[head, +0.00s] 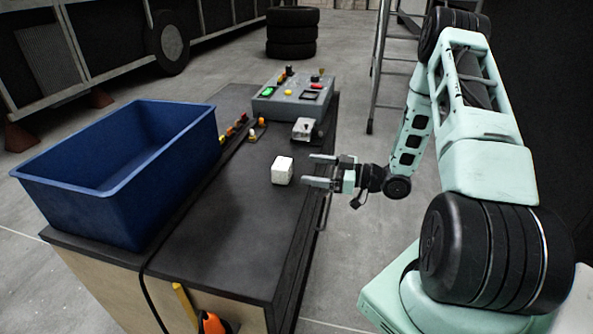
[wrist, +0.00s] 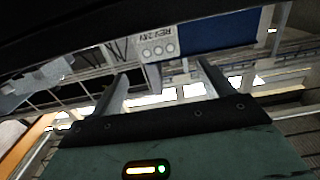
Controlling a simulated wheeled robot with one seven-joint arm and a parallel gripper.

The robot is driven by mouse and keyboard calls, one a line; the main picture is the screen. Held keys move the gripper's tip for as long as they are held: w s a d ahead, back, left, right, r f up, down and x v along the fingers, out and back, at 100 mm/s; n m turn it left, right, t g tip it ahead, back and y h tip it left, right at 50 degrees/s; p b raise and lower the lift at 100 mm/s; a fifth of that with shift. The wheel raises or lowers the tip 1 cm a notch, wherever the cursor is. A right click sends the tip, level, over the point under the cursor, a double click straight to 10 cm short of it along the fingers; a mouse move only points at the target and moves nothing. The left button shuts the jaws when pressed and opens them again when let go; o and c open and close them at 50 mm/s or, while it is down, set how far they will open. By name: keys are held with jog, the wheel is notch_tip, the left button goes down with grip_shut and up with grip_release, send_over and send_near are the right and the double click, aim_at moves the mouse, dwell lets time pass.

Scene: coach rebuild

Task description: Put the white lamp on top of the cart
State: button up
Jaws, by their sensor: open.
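A small white block (head: 282,170) stands on the dark top of a wooden-sided unit (head: 225,235). I cannot tell if this unit is the cart; no wheels show.
A blue bin (head: 125,200) fills the unit's left side. A grey control box (head: 290,97), a small silver-grey device (head: 303,129) and several small coloured parts (head: 240,122) stand behind the block. A ladder (head: 380,60) and stacked tyres (head: 291,35) stand beyond. The top in front of the block is clear.

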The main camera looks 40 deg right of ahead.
jog(key=shift+v, duration=1.45)
